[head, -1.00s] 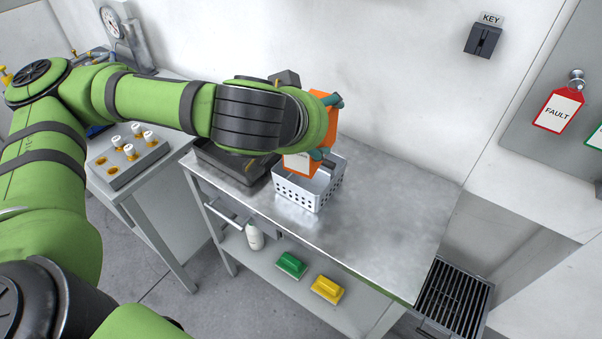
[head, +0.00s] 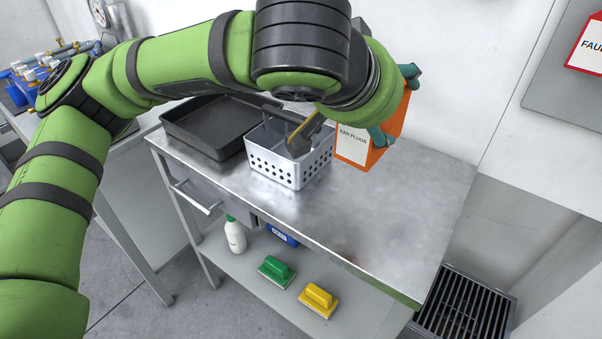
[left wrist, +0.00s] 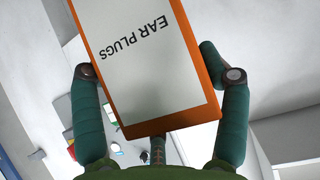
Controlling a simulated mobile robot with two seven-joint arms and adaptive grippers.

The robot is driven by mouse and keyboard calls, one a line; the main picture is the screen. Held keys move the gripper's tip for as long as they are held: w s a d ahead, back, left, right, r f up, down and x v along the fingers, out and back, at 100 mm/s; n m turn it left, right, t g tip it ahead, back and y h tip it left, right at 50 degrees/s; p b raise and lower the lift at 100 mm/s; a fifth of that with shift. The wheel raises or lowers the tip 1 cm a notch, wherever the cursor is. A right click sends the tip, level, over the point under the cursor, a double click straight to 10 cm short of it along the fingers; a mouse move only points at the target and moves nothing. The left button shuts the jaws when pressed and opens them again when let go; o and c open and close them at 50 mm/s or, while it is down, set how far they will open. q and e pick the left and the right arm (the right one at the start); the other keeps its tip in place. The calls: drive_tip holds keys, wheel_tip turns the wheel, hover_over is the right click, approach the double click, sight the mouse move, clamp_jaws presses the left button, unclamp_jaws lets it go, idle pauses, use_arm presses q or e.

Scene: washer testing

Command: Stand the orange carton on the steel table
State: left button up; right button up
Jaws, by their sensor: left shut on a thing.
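The orange carton (head: 379,137) has a white label reading "EAR PLUGS". My left gripper (head: 397,108) is shut on it and holds it upright near the wall, right of the white basket. In the left wrist view the carton (left wrist: 213,98) fills the middle, between the two teal fingers of the left gripper (left wrist: 160,95). The steel table (head: 370,220) has a bare top below and in front of the carton. The carton's bottom looks close to the tabletop, but I cannot tell whether it touches. The right gripper is not in view.
The white perforated basket (head: 275,168) stands left of the carton with a dark-handled tool in it. A black tray (head: 187,138) lies further left. The table's right half is clear. A green block (head: 276,270) and a yellow block (head: 318,298) sit on the lower shelf.

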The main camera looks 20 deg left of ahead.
use_arm(q)
drive_tip(key=s+d+f+m+g+h+b, duration=0.1)
drive_tip(key=s+d+f+m+h+b, duration=0.1)
drive_tip(key=s+d+f+b, duration=0.3)
drive_tip(key=s+d+f+m+g+h+b, duration=0.1)
drive_tip(key=d+f+m+b, duration=0.1)
drive_tip(key=d+b, duration=0.45)
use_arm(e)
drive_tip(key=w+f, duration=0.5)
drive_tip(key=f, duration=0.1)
use_arm(q)
drive_tip(key=b, duration=0.2)
hover_over(377, 224)
wheel_tip(377, 224, down, 8)
wheel_tip(377, 224, down, 3)
drive_tip(key=shift+w+f+b, duration=0.1)
drive_tip(key=shift+b, duration=0.3)
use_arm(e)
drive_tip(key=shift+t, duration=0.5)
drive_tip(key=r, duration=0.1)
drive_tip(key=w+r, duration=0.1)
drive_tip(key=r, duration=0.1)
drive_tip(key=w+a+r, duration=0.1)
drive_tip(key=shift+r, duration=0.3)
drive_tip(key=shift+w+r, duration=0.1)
use_arm(q)
drive_tip(key=o, duration=1.2)
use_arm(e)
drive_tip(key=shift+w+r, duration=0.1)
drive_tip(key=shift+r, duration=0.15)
